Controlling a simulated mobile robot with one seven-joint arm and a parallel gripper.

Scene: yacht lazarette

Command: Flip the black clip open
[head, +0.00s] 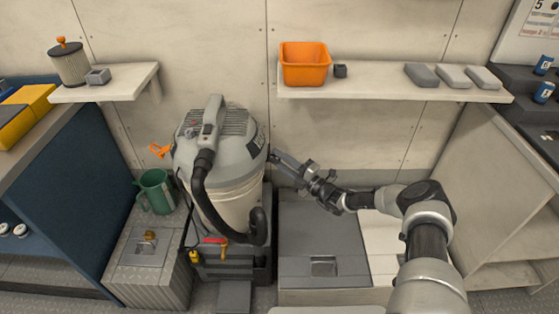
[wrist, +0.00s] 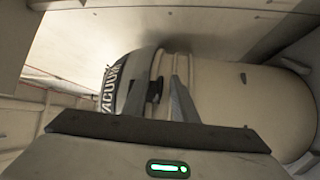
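The grey and cream vacuum (head: 222,160) stands on a dark base left of centre in the head view. In the wrist view, its lid (wrist: 118,80) with the "VACUUM" label and its cream drum (wrist: 240,95) fill the middle. The black clip (wrist: 154,90) sits at the seam between lid and drum. It shows between my two fingers; I cannot tell whether they touch it. My gripper (head: 274,156) is at the vacuum's right side, fingers apart (wrist: 158,92). The clip is not clear in the head view. An orange clip (head: 160,150) sticks out on the vacuum's left side.
A shelf (head: 390,94) with an orange bin (head: 304,64) runs along the wall above my arm. A green jug (head: 155,191) stands left of the vacuum. A grey locker lid (head: 320,240) lies below my gripper, its top clear.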

